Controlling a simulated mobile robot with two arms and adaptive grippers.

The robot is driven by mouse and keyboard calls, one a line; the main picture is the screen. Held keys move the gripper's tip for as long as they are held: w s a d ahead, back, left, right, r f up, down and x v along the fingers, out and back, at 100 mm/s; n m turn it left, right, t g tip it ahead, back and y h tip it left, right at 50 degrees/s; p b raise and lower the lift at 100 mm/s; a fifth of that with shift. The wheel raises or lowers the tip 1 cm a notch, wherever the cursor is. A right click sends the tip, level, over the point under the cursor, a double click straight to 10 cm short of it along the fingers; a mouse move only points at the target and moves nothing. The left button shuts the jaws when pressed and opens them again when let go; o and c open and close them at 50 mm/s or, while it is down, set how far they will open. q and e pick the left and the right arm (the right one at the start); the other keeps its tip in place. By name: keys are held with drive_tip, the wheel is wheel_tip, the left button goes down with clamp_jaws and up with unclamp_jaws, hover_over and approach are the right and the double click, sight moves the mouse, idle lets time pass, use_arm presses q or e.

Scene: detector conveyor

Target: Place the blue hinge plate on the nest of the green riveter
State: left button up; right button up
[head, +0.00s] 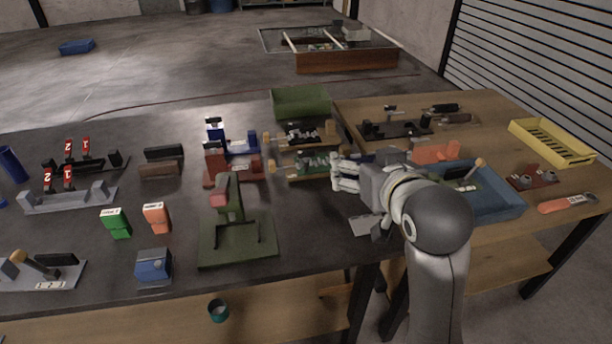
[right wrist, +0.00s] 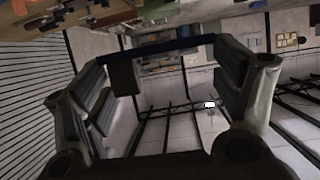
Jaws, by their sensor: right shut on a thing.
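The green riveter (head: 233,235) stands near the front edge of the dark table in the head view, left of my right arm. Its upright carries a reddish head above a flat green base. My right gripper (head: 342,173) is over the table's right part, right of and farther back than the riveter. In the right wrist view its fingers (right wrist: 160,50) are spread around a dark blue bar that spans between them, which appears to be the blue hinge plate (right wrist: 160,47). The plate cannot be made out in the head view. My left gripper is not in view.
Blue and red presses (head: 235,170) stand behind the riveter, beside wooden racks (head: 307,155). A green bin (head: 300,101) is at the back. A blue tray (head: 495,198) lies right of my arm. Orange and green blocks (head: 117,224) and a blue box (head: 153,265) stand left of the riveter.

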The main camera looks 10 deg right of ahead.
drive_tip(key=d+f, duration=0.3)
drive_tip(key=f, duration=0.4)
drive_tip(key=s+d+f, duration=0.1)
drive_tip(key=d+f, duration=0.3)
drive_tip(key=f, duration=0.3)
drive_tip(key=shift+d+f, duration=0.2)
drive_tip(key=shift+f, duration=0.15)
